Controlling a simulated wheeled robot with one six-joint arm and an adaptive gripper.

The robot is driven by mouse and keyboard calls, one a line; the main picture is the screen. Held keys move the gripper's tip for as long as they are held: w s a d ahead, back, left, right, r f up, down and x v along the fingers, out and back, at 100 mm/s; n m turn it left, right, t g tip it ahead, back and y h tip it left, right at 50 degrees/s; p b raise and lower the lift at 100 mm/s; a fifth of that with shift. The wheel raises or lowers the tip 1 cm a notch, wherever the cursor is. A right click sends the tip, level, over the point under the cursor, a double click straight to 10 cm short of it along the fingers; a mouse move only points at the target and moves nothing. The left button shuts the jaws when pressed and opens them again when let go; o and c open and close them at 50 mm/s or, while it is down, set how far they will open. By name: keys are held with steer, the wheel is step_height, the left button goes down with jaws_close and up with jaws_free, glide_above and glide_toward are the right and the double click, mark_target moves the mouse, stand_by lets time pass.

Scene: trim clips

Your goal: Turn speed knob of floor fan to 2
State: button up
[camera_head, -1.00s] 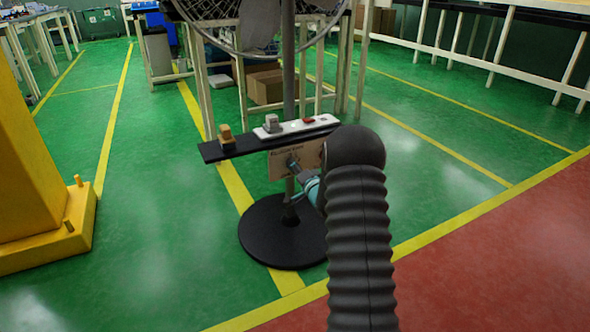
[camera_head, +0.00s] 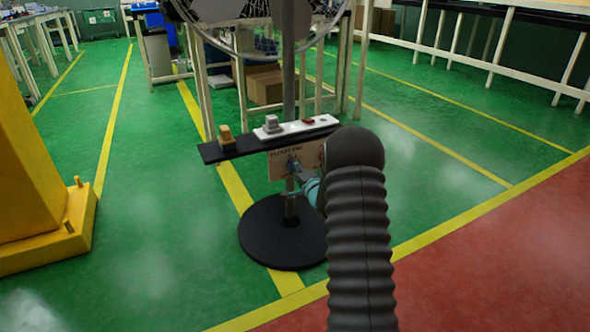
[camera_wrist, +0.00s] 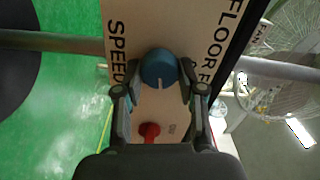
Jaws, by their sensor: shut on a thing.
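The floor fan stands ahead, with its wire cage (camera_head: 240,40) cut off by the top edge and its round black base (camera_head: 262,235) on the floor. Its pale control panel (camera_head: 278,168) reads FLOOR FAN, and in the wrist view the panel (camera_wrist: 141,28) also reads SPEED. The round blue speed knob (camera_wrist: 158,66) has a white pointer line toward the bottom of the wrist picture. My gripper (camera_wrist: 160,88) is shut on the knob, one finger on each side. It reaches the panel in the head view (camera_head: 296,178). The scale numbers are not readable.
A red knob (camera_wrist: 150,131) sits on the same panel, close below the blue one in the wrist view. A black shelf (camera_head: 245,147) above the panel holds a white power strip (camera_head: 300,128) and a yellow block (camera_head: 226,137). A yellow post (camera_head: 35,170) stands left.

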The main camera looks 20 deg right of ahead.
steer(key=o, duration=1.1)
steer(key=s, duration=1.2)
steer(key=shift+d, duration=0.15)
